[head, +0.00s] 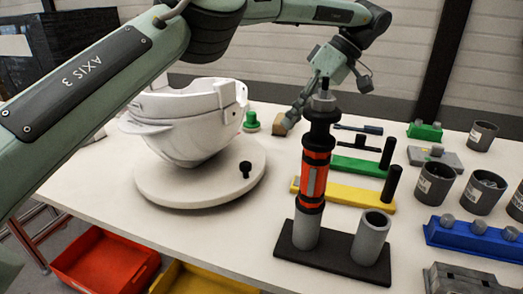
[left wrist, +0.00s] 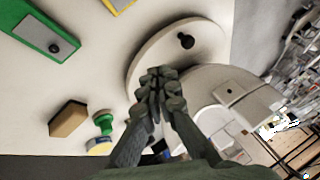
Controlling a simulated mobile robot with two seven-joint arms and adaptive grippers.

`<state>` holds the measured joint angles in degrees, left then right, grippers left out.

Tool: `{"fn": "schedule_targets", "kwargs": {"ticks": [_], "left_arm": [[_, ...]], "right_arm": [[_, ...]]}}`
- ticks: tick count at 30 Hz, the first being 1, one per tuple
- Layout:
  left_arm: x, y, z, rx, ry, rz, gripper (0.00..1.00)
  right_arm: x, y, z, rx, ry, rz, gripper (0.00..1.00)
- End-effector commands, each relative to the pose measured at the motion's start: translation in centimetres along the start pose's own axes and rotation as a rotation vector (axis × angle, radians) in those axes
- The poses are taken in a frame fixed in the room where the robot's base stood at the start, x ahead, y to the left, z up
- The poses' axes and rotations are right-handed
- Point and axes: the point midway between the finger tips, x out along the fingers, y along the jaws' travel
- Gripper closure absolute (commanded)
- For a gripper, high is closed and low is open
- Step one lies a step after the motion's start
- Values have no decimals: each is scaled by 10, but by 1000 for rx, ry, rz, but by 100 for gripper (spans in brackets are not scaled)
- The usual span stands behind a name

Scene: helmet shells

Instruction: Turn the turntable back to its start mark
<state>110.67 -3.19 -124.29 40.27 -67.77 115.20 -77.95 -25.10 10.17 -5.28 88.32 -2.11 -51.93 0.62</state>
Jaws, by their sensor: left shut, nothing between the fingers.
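The turntable (head: 225,190) is a round white disc on the bench, left of centre in the head view. A white helmet shell (head: 185,125) sits on it. A black knob (head: 245,169) stands on the disc near its right front edge; it also shows in the left wrist view (left wrist: 186,40). My left gripper (head: 293,118) is beyond the turntable, to its right, pointing down. In the left wrist view its fingers (left wrist: 157,78) are closed together, empty, and overlap the turntable's rim (left wrist: 138,62); contact cannot be told. I cannot make out a start mark. My right gripper is out of view.
A brown block (head: 279,127) and a green knob-like piece (head: 251,122) lie behind the turntable. An orange-black tool (head: 316,165) stands upright in a holder (head: 330,255). Green and yellow bars, grey cups and a blue block crowd the right. The bench's front left is clear.

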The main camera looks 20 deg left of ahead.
Motion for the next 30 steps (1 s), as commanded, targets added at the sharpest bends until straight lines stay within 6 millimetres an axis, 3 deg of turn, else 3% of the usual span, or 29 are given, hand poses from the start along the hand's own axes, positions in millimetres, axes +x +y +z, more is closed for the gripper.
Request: {"fn": "schedule_targets", "kwargs": {"ticks": [1, 9, 18, 30], "left_arm": [[15, 0, 0, 6, -8, -9, 100], [72, 0, 0, 3, -5, -4, 100], [88, -27, 2, 1, -2, -1, 100], [92, -33, 3, 0, -2, -1, 100]], "right_arm": [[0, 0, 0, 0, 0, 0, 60], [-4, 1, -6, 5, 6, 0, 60], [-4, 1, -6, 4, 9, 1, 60], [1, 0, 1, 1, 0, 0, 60]]}}
